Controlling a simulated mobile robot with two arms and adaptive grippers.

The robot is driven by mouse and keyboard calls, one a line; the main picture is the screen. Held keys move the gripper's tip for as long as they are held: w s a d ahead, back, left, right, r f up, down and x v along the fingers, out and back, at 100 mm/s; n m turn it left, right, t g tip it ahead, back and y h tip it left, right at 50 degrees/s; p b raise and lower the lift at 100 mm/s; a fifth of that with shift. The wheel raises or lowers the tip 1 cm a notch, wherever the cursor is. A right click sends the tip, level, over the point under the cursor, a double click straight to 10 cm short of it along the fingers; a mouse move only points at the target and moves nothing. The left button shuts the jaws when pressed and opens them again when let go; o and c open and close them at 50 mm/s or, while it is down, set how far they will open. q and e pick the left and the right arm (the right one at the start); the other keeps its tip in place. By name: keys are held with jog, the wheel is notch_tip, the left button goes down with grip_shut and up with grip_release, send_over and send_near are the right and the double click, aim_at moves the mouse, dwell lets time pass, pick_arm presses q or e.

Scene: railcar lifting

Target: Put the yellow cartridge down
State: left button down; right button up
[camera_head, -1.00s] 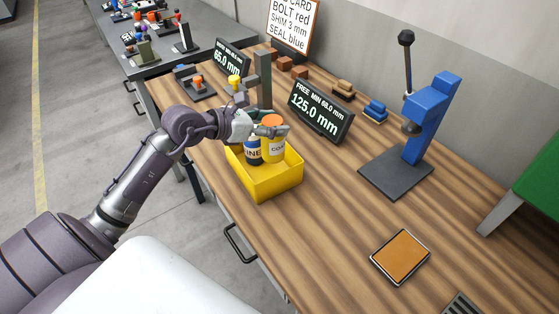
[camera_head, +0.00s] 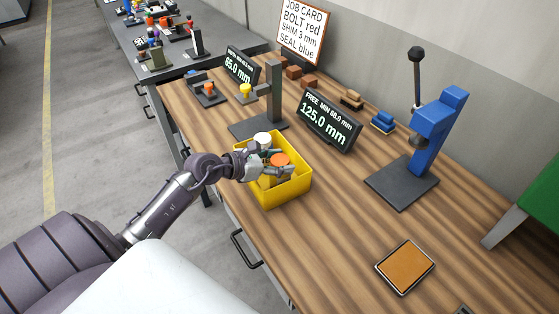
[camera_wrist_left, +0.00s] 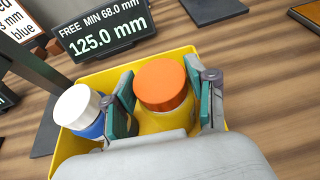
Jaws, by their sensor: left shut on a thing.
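The yellow cartridge (camera_wrist_left: 166,123) with its orange cap (camera_head: 280,160) is between the fingers of my left gripper (camera_head: 276,167). In the left wrist view this gripper (camera_wrist_left: 168,98) is shut on it, one finger on each side. The cartridge is inside the yellow bin (camera_head: 272,194), its body mostly hidden by the wall; I cannot tell whether it touches the floor. A blue cartridge (camera_wrist_left: 94,130) with a white cap (camera_head: 262,139) stands beside it in the bin, close to one finger. My right gripper is not in view.
A display reading 125.0 mm (camera_head: 328,118) stands behind the bin. A grey post stand (camera_head: 274,92) is at its back left. A blue press (camera_head: 433,130) stands to the right, an orange pad (camera_head: 405,267) at front right. The wood between them is clear.

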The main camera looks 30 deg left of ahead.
pick_arm(q)
jog(key=shift+f, duration=0.15)
jog(key=c, duration=0.6)
grip_release()
jog(key=shift+o, duration=1.3)
jog(key=shift+r, duration=0.2)
jog(key=b+v, duration=0.3)
jog(key=v, duration=0.9)
